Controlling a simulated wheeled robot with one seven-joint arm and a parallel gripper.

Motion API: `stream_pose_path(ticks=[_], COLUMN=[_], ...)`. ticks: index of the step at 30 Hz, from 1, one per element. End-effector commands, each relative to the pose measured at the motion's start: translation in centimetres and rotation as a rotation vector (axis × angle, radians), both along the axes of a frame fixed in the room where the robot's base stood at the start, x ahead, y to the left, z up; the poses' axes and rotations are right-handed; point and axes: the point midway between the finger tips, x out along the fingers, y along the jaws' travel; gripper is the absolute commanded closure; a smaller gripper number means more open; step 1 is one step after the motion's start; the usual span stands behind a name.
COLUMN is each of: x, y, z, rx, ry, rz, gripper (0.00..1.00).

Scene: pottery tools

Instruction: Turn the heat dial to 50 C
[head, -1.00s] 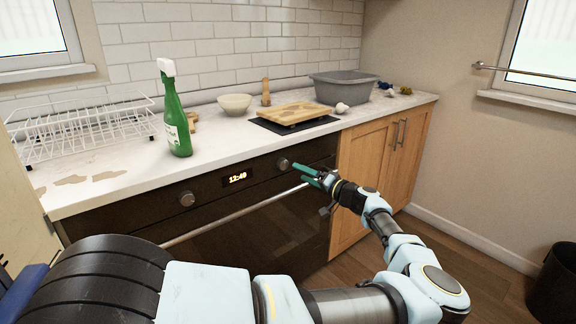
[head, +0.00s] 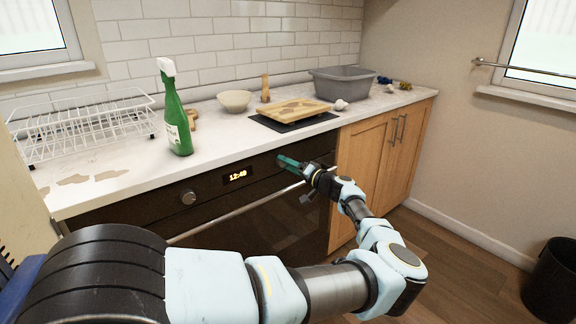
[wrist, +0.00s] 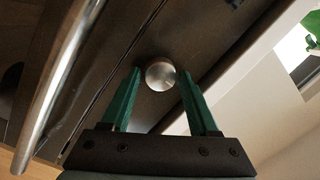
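The oven front has two round metal dials. The left dial (head: 188,198) is in plain sight, left of the clock display (head: 237,177) that reads 12:40. The right dial (wrist: 160,75) shows in the wrist view between the tips of my gripper's two green fingers. My gripper (head: 288,162) hides that dial in the head view. The fingers (wrist: 158,92) are open, one on each side of the dial, with a visible gap at least on the left. I cannot tell whether they touch it. No temperature marks are readable.
The oven's bar handle (head: 235,213) runs below the dials, close under my gripper. The counter above holds a green spray bottle (head: 176,115), a dish rack (head: 85,130), a bowl (head: 234,101), a wooden board (head: 292,111) and a grey basin (head: 342,84).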

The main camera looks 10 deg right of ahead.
Motion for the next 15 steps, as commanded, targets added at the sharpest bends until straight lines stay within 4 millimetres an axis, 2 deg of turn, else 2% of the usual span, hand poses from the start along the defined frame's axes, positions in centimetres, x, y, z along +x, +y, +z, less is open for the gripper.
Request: stream_pose_path(ticks=[2, 15], x=[-0.01, -0.01], y=[-0.01, -0.02], z=[0.01, 0.03], rx=[0.0, 0.0], ry=[0.0, 0.0], rz=[0.0, 0.0], gripper=[0.49, 0.99])
